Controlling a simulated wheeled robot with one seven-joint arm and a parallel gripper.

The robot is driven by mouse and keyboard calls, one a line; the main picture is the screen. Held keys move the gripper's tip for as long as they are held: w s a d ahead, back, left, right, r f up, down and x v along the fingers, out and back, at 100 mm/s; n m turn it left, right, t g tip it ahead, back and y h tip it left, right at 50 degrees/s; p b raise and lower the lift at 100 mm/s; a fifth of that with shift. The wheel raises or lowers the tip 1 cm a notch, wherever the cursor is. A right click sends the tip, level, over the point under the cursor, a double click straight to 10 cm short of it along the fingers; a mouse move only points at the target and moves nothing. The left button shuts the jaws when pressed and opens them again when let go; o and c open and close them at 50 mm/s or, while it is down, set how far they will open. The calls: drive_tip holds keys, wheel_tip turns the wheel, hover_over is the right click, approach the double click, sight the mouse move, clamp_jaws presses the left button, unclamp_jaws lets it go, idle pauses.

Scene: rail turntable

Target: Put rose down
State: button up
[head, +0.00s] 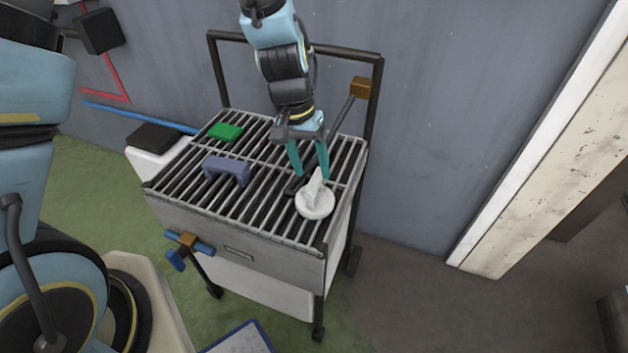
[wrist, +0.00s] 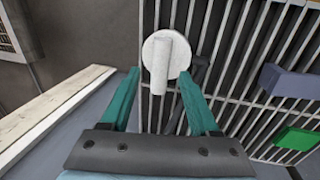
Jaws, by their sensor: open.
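The rose (head: 314,203) is a white round disc with a raised stem, and it lies on the slatted metal top of the cart (head: 235,238) near the right front corner. In the wrist view the rose (wrist: 158,62) shows just beyond the fingertips, its stem pointing back between them. My gripper (head: 311,176) has teal fingers pointing down at the rose. The fingers are open, one on each side of the stem; in the wrist view my gripper (wrist: 159,76) shows gaps beside it. Whether a fingertip touches the rose cannot be told.
A blue-grey handle-shaped block (head: 227,170) and a green block (head: 225,131) lie on the slats to the left. A dark object lies beside the rose, partly hidden. The cart's black rail frame (head: 376,105) stands behind, against the grey wall. Floor right of the cart is clear.

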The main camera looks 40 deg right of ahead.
wheel_tip(320, 180, up, 7)
drive_tip(key=w, duration=0.1)
drive_tip(key=shift+a+b, duration=0.4)
drive_tip(key=shift+w, duration=0.1)
drive_tip(key=w+a+r+n+t, duration=0.1)
drive_tip(key=w+a+n, duration=0.2)
drive_tip(key=w+a, duration=0.45)
drive_tip(key=w+a+r+n+t, duration=0.15)
drive_tip(key=w+a, duration=0.25)
drive_tip(key=a, duration=0.6)
drive_tip(key=a+r+n+y, duration=0.1)
drive_tip(key=a+n, duration=0.4)
drive_tip(key=a, duration=1.2)
drive_tip(key=shift+w+r+n+t, duration=0.35)
drive_tip(key=shift+r+t, duration=0.1)
drive_tip(key=shift+c, duration=0.4)
